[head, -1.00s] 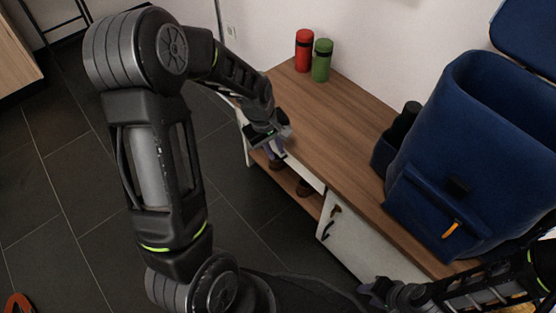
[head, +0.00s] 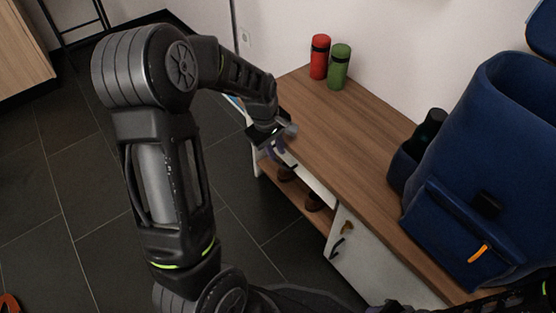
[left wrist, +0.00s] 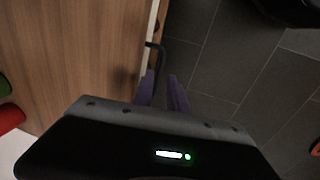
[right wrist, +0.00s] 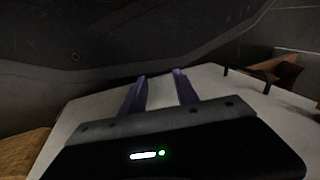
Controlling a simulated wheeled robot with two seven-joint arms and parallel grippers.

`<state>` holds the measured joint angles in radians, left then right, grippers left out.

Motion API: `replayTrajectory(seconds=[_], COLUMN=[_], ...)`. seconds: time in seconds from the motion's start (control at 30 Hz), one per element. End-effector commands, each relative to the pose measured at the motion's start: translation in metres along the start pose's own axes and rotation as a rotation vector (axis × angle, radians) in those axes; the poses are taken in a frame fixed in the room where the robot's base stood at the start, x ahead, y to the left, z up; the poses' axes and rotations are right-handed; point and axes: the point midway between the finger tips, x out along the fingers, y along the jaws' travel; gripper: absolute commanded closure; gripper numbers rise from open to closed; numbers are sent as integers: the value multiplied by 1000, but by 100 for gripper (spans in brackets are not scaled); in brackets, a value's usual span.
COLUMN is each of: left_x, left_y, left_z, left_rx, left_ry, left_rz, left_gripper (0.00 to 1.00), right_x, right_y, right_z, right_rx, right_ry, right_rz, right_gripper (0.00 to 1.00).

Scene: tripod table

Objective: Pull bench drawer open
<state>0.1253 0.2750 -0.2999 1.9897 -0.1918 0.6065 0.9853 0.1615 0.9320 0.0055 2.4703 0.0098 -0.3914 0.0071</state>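The bench (head: 345,135) has a wooden top and a white drawer front (head: 314,184) just beneath it, above an open shelf. My left gripper (head: 276,148) is at this drawer front, below the top's front edge. In the left wrist view a dark bar handle (left wrist: 161,52) stands out from the white front. My left gripper (left wrist: 161,75) has its purple fingers apart, with the handle's end at or between the fingertips; contact is unclear. My right gripper (right wrist: 159,74) is open and empty above a white surface (right wrist: 215,80); the head view barely shows that arm.
A red bottle (head: 320,57) and a green bottle (head: 339,67) stand at the bench's far end. A blue backpack (head: 475,165) stands at the right. A white door (head: 365,255) with a dark handle (head: 337,248) is below. Brown shoes (head: 313,202) are on the shelf.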

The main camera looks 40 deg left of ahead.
Motion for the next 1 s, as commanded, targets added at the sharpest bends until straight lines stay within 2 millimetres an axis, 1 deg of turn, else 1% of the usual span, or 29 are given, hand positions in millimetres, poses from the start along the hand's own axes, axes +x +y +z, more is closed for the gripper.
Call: replayTrajectory(seconds=[0.03,0.1,0.2,0.3,0.6,0.83,1.0], left_x=[14,24,36,41,42,42,42], left_y=[-1,-1,-1,0,0,0,0], left_z=[0,0,0,0,0,0,0], left_rx=[0,0,1,1,1,0,0], left_ry=[-1,-1,-1,0,0,0,0], left_rz=[-2,-1,-1,1,1,1,1], left_gripper=[82,82,82,82,82,100,100], right_x=[8,14,19,21,20,20,20], right_y=[3,4,6,6,6,6,6], right_z=[0,0,-1,-2,-2,-2,-2], right_rx=[0,0,1,1,1,1,1], right_ry=[2,4,8,11,12,12,12], right_rz=[0,0,0,0,0,0,0], right_gripper=[64,64,64,64,64,64,64])
